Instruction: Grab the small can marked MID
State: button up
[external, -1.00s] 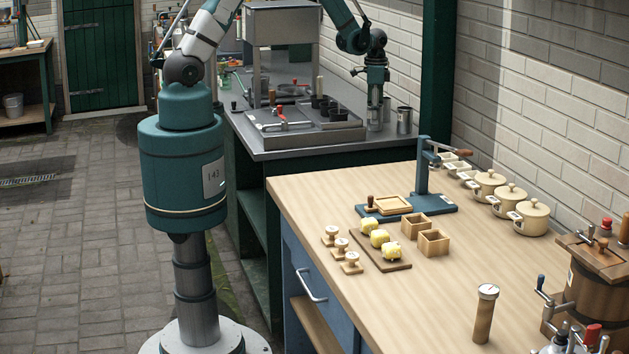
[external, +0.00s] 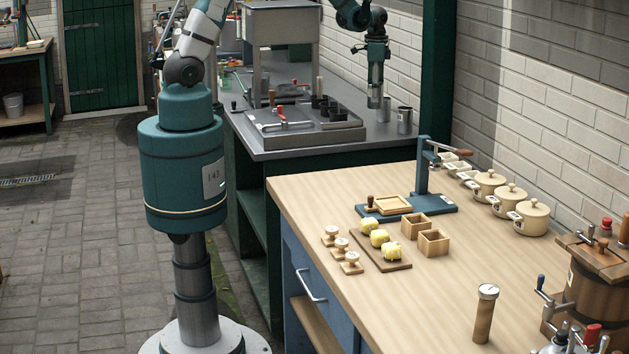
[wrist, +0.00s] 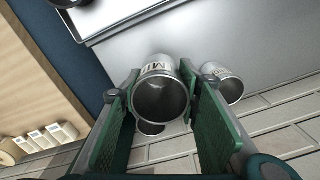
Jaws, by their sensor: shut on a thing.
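The small metal can marked MID (wrist: 160,98) is between my green finger pads in the wrist view, its open mouth facing the camera and its lettering partly visible. My gripper (wrist: 160,108) is shut on it. In the external view my gripper (external: 376,96) hangs fingers down above the back right of the grey counter, with the can between its fingers, raised off the counter. Another can (wrist: 225,84) stands right of the gripper in the wrist view. A third can (wrist: 151,128) shows partly behind the held one.
Two cans remain on the grey counter, one at the right (external: 404,120) and one close behind the gripper (external: 385,110). A brick wall (external: 425,70) and a green post (external: 440,60) stand close on the right. A metal tray (external: 300,138) with tools lies to the left.

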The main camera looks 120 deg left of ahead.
jog(key=shift+r, duration=0.65)
